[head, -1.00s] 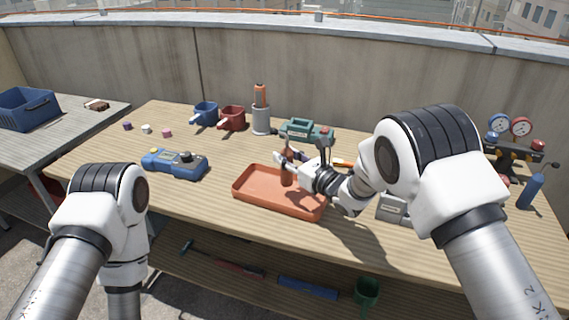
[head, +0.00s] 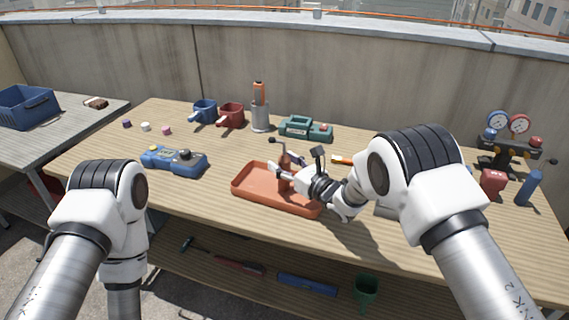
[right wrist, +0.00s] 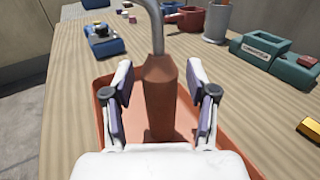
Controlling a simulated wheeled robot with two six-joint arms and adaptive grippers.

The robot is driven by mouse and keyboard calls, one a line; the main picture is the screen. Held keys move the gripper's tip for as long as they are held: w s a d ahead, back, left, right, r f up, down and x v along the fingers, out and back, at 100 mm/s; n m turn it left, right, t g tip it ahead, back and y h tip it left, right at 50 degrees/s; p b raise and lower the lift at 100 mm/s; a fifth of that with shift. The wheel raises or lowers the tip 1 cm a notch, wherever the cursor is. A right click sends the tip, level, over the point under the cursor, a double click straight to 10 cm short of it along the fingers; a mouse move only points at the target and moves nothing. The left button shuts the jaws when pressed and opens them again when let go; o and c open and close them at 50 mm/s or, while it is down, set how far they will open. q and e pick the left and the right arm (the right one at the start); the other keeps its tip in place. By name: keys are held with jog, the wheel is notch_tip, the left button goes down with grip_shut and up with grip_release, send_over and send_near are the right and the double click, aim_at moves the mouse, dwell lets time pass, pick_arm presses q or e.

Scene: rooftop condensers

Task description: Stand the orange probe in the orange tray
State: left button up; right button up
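The probe (head: 284,165) has a dull orange-brown handle and a thin grey bent tube with a dark tip. It stands upright inside the orange tray (head: 238,188), right of the tray's middle. In the right wrist view the probe handle (right wrist: 160,95) is between my right gripper's fingers, with a gap on each side. Its lower end appears to be on the tray floor, partly hidden by my gripper. My right gripper (head: 285,175) is open around the handle, low over the tray (right wrist: 225,135). My left arm is at lower left; its gripper is out of view.
A blue meter (head: 174,161) lies left of the tray. Behind are blue (head: 204,111) and red (head: 231,116) cups, a grey holder (head: 260,118) with an orange-handled item, and a green case (head: 305,128). A gauge set (head: 507,145) stands right.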

jog(key=shift+r+p, duration=0.3)
jog(key=shift+p, duration=0.1)
jog(key=b+v, duration=0.1)
jog(key=v, duration=1)
jog(key=shift+d+f+b, duration=0.1)
jog(key=shift+f+b, duration=0.1)
jog(key=shift+b, duration=0.15)
jog(key=shift+s+d, duration=0.3)
jog(key=shift+s, duration=0.1)
